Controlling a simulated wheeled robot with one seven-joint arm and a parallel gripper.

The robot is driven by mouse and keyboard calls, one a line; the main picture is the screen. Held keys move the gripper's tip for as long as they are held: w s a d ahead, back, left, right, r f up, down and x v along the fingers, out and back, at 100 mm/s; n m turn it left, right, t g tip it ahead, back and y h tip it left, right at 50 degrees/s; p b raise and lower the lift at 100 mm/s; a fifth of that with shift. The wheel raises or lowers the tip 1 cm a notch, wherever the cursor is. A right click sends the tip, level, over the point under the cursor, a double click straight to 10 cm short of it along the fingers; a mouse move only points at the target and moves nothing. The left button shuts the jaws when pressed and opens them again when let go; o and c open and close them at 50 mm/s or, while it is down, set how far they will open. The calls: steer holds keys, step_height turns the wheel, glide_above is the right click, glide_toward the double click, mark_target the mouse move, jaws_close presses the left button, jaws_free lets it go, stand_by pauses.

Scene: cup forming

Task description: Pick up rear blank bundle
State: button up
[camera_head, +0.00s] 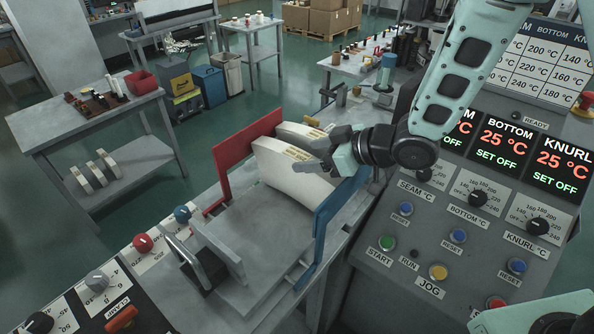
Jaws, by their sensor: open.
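Two white curved blank bundles with printed tops stand upright side by side on the grey tray (235,220), between a red guide (238,155) and a blue guide (328,220). The rear blank bundle (296,132) is partly hidden behind the front bundle (278,175). My gripper (314,161) is open, with grey fingers over the right part of the bundles. It covers the right end of the rear bundle. I cannot tell whether the fingers touch either bundle.
A black block with a metal handle (193,262) sits at the tray's near end. A control panel (430,245) with knobs, buttons and displays lies close on the right. A side table (100,125) with more bundles on its lower shelf stands left. The tray's near half is bare.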

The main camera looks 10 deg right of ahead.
steer(key=shift+x, duration=1.1)
jaws_close()
steer(key=shift+r, duration=0.15)
